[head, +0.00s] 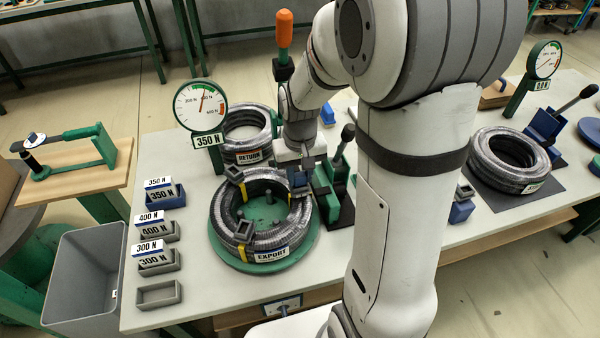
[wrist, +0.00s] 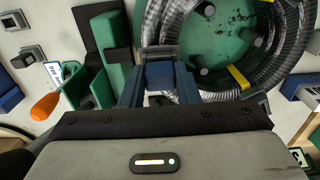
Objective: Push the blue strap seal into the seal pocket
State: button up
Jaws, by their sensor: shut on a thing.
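The blue strap seal (wrist: 160,74) is between the fingers of my gripper (wrist: 160,92), which is shut on it. In the head view my gripper (head: 297,180) is low over the right side of the coil marked EXPORT (head: 262,207). A grey seal pocket (wrist: 158,52) is just beyond the seal in the wrist view, at the coil's edge. The seal looks to be at or against its mouth; how deep it sits is hidden. Two other grey pockets, upper left (head: 235,174) and front (head: 243,230), sit on the coil by yellow straps.
The coil lies on a green turntable (head: 225,251). A green lever tool (head: 335,180) stands close right of my gripper. A RETURN coil (head: 247,130) and a gauge (head: 201,105) stand behind. Labelled trays (head: 158,262) line the left; a grey bin (head: 83,270) is beside the table.

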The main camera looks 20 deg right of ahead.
dwell(0.3)
jog(key=o, duration=1)
jog(key=shift+o, duration=0.4)
jog(key=shift+r, duration=0.1)
jog(key=shift+r+p, duration=1.7)
jog(key=shift+r, duration=0.45)
notch_tip(320, 180, up, 8)
jog(key=shift+b, duration=0.35)
jog(key=shift+f, duration=0.1)
